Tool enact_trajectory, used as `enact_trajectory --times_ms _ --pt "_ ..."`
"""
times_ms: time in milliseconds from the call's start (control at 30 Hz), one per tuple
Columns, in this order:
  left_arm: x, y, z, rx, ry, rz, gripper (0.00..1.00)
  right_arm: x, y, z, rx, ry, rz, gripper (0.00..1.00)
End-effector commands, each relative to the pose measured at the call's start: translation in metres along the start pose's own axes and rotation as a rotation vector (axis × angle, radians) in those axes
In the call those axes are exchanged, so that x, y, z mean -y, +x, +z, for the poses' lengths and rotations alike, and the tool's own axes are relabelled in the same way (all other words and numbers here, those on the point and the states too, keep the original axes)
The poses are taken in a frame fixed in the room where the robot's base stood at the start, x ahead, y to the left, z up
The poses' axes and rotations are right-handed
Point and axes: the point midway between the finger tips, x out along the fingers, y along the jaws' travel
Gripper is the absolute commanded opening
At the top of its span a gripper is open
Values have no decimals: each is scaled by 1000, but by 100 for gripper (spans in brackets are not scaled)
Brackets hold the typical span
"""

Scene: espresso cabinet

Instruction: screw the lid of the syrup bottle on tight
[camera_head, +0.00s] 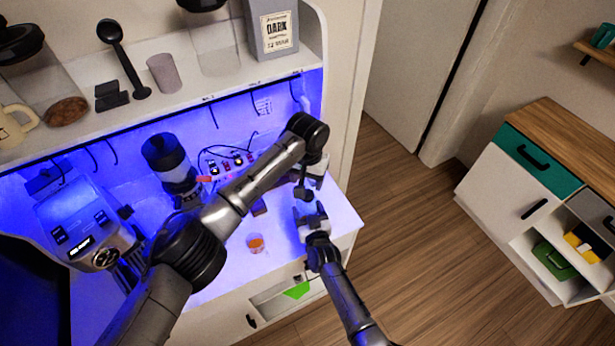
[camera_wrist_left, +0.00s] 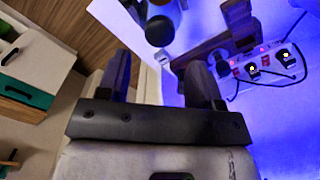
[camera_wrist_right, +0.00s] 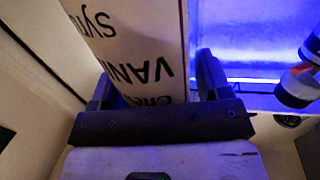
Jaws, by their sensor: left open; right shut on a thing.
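The syrup bottle (camera_wrist_right: 130,45) fills the space between my right gripper's fingers (camera_wrist_right: 152,88). Its pale label shows dark letters, partly "VANI". In the head view my right gripper (camera_head: 311,212) is low over the right end of the lit counter, and the bottle there is hard to make out. My left gripper (camera_head: 304,190) hangs just above and behind it, pointing down. In the left wrist view its fingers (camera_wrist_left: 158,65) are apart with nothing between them. A dark round cap (camera_wrist_left: 160,31), apparently the lid, shows beyond the fingertips. The lid's seating on the neck cannot be seen.
A grinder (camera_head: 168,160) and espresso machine (camera_head: 85,225) stand further left. The shelf (camera_head: 190,95) runs above. Open floor (camera_head: 400,250) lies to the right.

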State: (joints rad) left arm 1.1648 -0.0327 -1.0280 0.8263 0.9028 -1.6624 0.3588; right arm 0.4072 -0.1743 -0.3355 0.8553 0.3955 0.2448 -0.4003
Motion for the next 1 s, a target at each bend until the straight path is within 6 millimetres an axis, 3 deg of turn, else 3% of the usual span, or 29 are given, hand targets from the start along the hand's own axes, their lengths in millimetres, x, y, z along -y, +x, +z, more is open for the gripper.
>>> enact_trajectory --times_ms 533,1000 --pt "0 -1 0 1 -50 0 60 0 0 1 2 0 0 4" --pt "0 55 0 2 -49 -1 60 0 0 1 2 0 0 4"
